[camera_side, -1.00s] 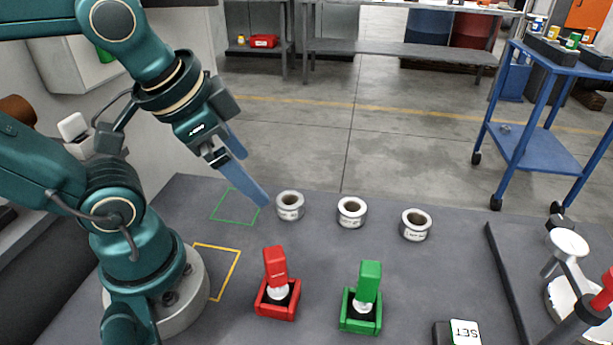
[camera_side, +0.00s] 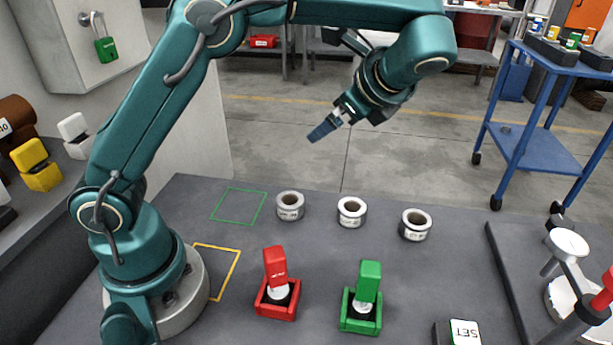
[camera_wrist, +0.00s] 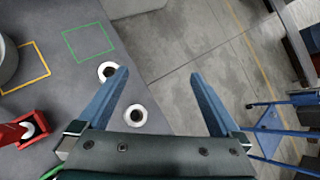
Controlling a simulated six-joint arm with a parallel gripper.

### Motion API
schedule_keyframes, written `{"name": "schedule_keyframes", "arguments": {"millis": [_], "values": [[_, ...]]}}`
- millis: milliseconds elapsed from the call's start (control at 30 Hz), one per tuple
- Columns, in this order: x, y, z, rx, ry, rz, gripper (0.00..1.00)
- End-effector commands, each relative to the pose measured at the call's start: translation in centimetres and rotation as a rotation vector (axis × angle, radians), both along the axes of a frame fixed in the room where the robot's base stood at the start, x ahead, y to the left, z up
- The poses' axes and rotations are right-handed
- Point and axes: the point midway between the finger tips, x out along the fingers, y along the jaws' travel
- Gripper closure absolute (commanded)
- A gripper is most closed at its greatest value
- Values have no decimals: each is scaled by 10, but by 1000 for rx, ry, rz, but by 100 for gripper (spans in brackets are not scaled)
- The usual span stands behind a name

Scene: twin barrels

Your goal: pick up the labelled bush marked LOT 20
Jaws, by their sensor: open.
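Three pale ring-shaped bushes with labels stand in a row on the grey table: a left one (camera_side: 290,206), a middle one (camera_side: 352,212) and a right one (camera_side: 415,225). Their label text is too small to read, so I cannot tell which is LOT 20. My gripper (camera_side: 322,131) is in the air above and behind the row, tilted down to the left. In the wrist view my gripper (camera_wrist: 160,88) is open with nothing between its fingers.
A red holder (camera_side: 278,298) and a green holder (camera_side: 361,312), each with an upright block, stand at the front. Green (camera_side: 240,190) and yellow (camera_side: 237,262) outlines mark the table. A black-edged tray area (camera_side: 505,270) and a SET box (camera_side: 465,333) lie right.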

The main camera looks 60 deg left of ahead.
Motion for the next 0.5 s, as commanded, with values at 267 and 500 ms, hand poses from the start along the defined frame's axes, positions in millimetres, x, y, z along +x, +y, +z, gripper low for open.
{"name": "schedule_keyframes", "arguments": {"millis": [267, 500], "values": [[27, -39, -63, 228, 164, -139, 0], [25, -68, -126, 364, 248, -241, 0]]}}
